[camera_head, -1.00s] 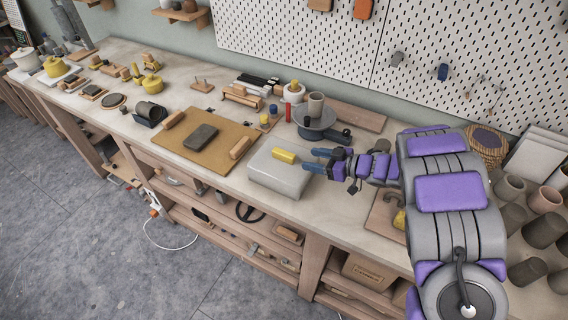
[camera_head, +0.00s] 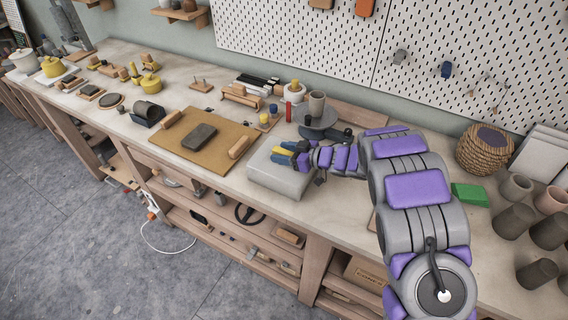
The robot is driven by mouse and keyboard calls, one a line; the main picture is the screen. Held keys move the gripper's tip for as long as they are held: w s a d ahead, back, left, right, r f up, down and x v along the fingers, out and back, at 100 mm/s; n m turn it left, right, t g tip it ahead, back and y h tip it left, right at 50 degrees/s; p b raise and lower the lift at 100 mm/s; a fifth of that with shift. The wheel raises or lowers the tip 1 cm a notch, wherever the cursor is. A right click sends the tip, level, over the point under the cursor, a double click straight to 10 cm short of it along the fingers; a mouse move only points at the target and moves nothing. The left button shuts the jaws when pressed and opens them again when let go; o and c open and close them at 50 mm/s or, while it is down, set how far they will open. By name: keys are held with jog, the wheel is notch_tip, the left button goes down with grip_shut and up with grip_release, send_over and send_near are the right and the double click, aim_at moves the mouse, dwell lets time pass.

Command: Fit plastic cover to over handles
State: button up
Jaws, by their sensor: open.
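My gripper (camera_head: 297,154) is open. Its blue fingers are at the yellow block (camera_head: 283,151), one on each side as far as I can see; contact cannot be told. The yellow block lies on top of a pale grey, rounded slab-like bundle (camera_head: 272,178) near the table's front edge. To its left, a tan board (camera_head: 184,150) carries a dark grey slab (camera_head: 199,136) between two wooden handle-like bars, one at the back left (camera_head: 171,119) and one at the front right (camera_head: 239,147). I cannot tell which thing is the plastic cover.
A grey wheel disc (camera_head: 318,119) with a grey cup (camera_head: 317,103) stands behind my gripper. A woven basket (camera_head: 485,150), green block (camera_head: 469,194) and several pots are at right.

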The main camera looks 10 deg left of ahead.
jog(key=shift+c, duration=0.4)
grip_shut()
jog(key=shift+r, duration=0.2)
notch_tip(320, 180, up, 4)
jog(key=shift+f+p, duration=0.2)
jog(key=shift+p, duration=0.7)
jog(key=s+d+p, duration=0.1)
jog(key=s+d, duration=0.2)
jog(key=s, duration=0.4)
jog(key=s+d+r+p, duration=0.1)
jog(key=s+d, duration=0.2)
jog(key=s, duration=0.4)
jog(key=shift+s+d, duration=0.25)
jog(key=shift+d, duration=0.05)
jog(key=shift+r, duration=0.1)
